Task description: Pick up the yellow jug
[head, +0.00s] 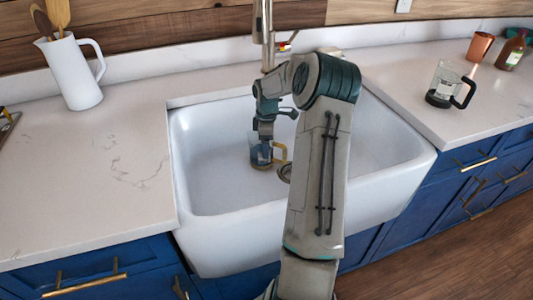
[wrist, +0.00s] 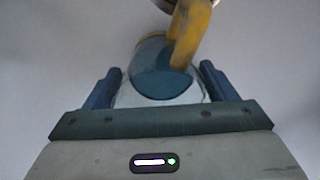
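The yellow jug (head: 260,158) stands in the white sink; it looks like a small clear vessel with a yellow handle on its right side. My gripper (head: 264,137) points down right over it and hides part of its top. In the wrist view the jug (wrist: 162,85) lies between the two blue fingers of my gripper (wrist: 160,72), with bluish content or base and its yellow handle (wrist: 190,32) toward the top. The fingers are spread with a gap on each side of the jug. I cannot tell how far down they reach beside it.
The sink (head: 205,190) has raised walls around the jug, and a drain (head: 285,172) lies just right of it. A faucet (head: 263,25) stands behind. A white pitcher (head: 72,72) with wooden utensils, a black-handled glass jug (head: 443,84), a copper cup (head: 480,46) and a brown bottle (head: 511,50) are on the counters.

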